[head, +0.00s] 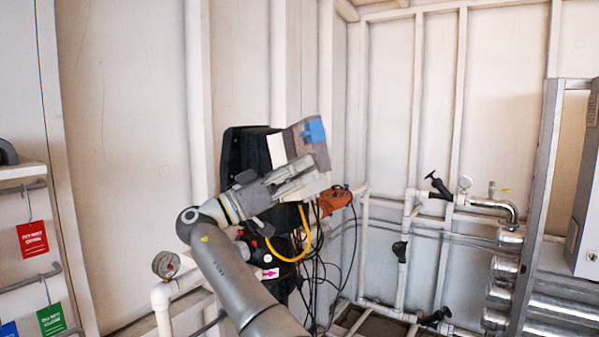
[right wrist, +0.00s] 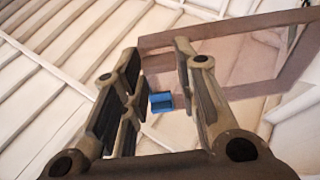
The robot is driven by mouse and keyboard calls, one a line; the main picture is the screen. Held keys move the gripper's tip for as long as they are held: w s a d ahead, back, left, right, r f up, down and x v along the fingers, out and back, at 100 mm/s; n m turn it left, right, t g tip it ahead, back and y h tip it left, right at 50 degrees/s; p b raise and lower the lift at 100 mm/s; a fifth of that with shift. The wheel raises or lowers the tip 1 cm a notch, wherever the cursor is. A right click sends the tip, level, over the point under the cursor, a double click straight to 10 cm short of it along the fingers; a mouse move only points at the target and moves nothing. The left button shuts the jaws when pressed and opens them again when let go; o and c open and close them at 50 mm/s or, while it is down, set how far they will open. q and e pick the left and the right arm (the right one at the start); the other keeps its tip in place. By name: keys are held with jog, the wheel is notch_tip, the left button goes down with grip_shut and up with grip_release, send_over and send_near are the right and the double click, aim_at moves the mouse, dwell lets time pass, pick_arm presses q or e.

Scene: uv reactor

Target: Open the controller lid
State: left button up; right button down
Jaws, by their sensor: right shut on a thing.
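The controller is a wall-mounted unit with a black back part (head: 243,148), partly hidden by my right arm. Its lid seems to be the tinted grey-brown panel with a blue patch (head: 313,132), standing tilted at the upper right of the unit. My right gripper (head: 306,172) is at the lower part of this panel, its fingers closed on what seems to be the lid. In the right wrist view the tinted see-through panel (right wrist: 245,62) crosses behind the right finger, with a blue patch between the fingers. The exact contact is hidden. My left gripper is not in view.
An orange-red valve handle (head: 335,199) is just right of my right gripper. A yellow hose (head: 290,257) and black cables hang below. White pipes with a gauge (head: 165,264) stand at the lower left. Metal cylinders (head: 560,307) are at the right. The wall above is clear.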

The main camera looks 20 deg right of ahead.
jog(key=c, duration=1.1)
grip_release()
jog(key=shift+d, duration=0.1)
jog(key=v, duration=0.7)
jog(key=shift+a+f, duration=0.1)
jog(key=shift+a, duration=0.15)
